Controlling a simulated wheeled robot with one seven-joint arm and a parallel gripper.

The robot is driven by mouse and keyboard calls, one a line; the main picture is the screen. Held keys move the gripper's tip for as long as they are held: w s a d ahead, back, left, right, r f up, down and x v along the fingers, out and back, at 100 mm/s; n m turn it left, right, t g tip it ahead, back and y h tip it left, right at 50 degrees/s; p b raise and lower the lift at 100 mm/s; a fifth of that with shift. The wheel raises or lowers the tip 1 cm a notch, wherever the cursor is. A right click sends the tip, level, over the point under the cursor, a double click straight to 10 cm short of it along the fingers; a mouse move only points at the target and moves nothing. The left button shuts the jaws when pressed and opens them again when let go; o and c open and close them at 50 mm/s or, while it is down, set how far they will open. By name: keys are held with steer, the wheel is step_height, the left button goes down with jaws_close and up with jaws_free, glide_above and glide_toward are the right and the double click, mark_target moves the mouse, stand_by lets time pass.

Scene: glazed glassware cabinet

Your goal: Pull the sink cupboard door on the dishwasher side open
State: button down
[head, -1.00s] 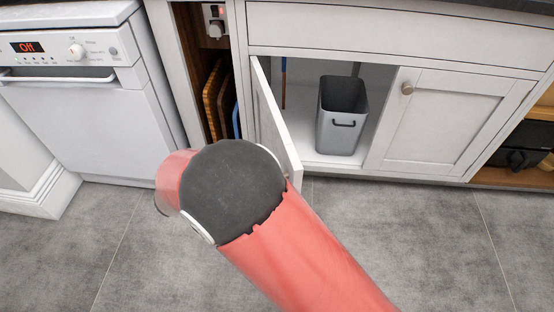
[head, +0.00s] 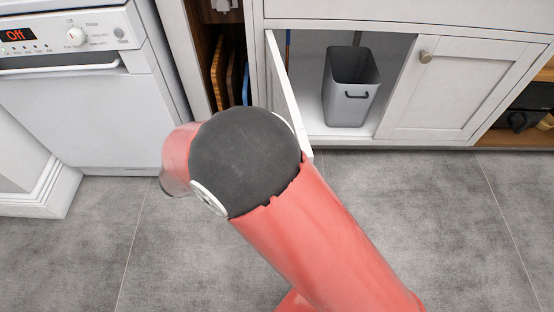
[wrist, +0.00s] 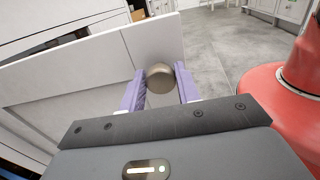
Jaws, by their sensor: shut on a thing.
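The sink cupboard door on the dishwasher side (head: 284,85) stands swung far out from the cupboard front, seen nearly edge-on in the head view. In the wrist view the door's face (wrist: 70,95) fills the left, with a round metal knob (wrist: 160,76) near its edge. My gripper (wrist: 160,85) has its two purple fingers on either side of this knob and is shut on it. In the head view my arm hides the gripper, the knob and part of the door. The dishwasher (head: 85,90) stands to the left, its display reading "Off".
A grey bin (head: 349,90) with a dark handle stands inside the open cupboard. The other cupboard door (head: 438,100) is shut, with its own knob (head: 425,57). A narrow slot between dishwasher and cupboard holds upright boards (head: 229,75). The grey floor (head: 440,220) in front is clear.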

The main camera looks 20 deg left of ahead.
steer(key=c, duration=1)
jaws_free()
steer(key=shift+c, duration=0.2)
steer(key=v, duration=0.8)
steer(key=shift+d, duration=0.1)
